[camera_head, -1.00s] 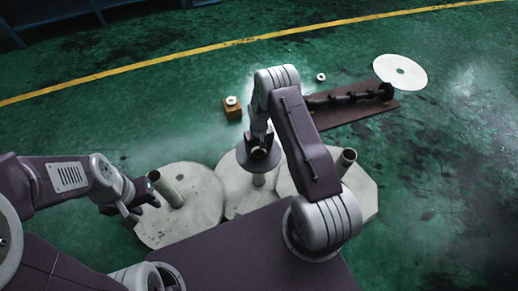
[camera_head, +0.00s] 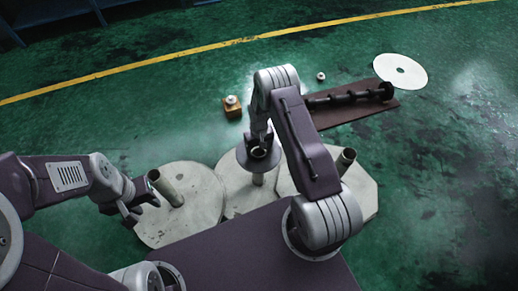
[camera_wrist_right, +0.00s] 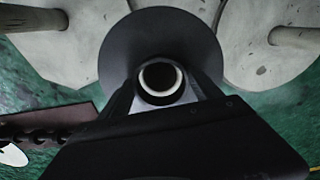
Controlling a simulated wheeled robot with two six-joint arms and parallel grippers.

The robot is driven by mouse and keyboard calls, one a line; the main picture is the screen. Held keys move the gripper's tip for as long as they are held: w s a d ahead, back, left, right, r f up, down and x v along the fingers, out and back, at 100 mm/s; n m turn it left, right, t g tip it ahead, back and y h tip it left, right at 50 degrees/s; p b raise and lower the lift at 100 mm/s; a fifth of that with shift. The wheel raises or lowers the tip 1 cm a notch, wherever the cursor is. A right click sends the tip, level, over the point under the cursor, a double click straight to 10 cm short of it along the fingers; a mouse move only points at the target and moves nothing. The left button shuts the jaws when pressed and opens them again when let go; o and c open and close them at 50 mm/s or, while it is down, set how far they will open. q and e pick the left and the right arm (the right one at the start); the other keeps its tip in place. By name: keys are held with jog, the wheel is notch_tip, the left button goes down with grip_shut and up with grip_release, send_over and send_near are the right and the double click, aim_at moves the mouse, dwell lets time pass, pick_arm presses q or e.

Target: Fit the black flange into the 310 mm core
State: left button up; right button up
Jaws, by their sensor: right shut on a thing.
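The black flange (camera_head: 243,160) is a dark round disc with a raised hub. My right gripper (camera_head: 261,146) is shut on it at the hub. In the right wrist view the disc (camera_wrist_right: 125,45) lies level, with the jaws around its pale-rimmed hub (camera_wrist_right: 160,80). The flange is above the middle upright core (camera_head: 258,180), whose top it hides, so I cannot tell whether they touch. Other cores stand at the left (camera_head: 166,187) and right (camera_head: 346,160). The frames do not show which is 310 mm. My left gripper (camera_head: 143,207) is open and empty beside the left core.
The cores stand on pale round and angular plates (camera_head: 205,215) before my base. Behind are an orange block with a white piece (camera_head: 233,108), a small white ring (camera_head: 321,76), a dark shaft on a brown board (camera_head: 345,112) and a white disc (camera_head: 390,65). Green floor is clear around them.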

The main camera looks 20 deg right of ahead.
jog(key=shift+f+b, duration=1.55)
jog(key=shift+f, duration=0.65)
jog(key=o, duration=1.6)
jog(key=shift+r, duration=0.1)
notch_tip(320, 180, up, 9)
jog(key=p, duration=0.4)
jog(key=shift+p, duration=0.35)
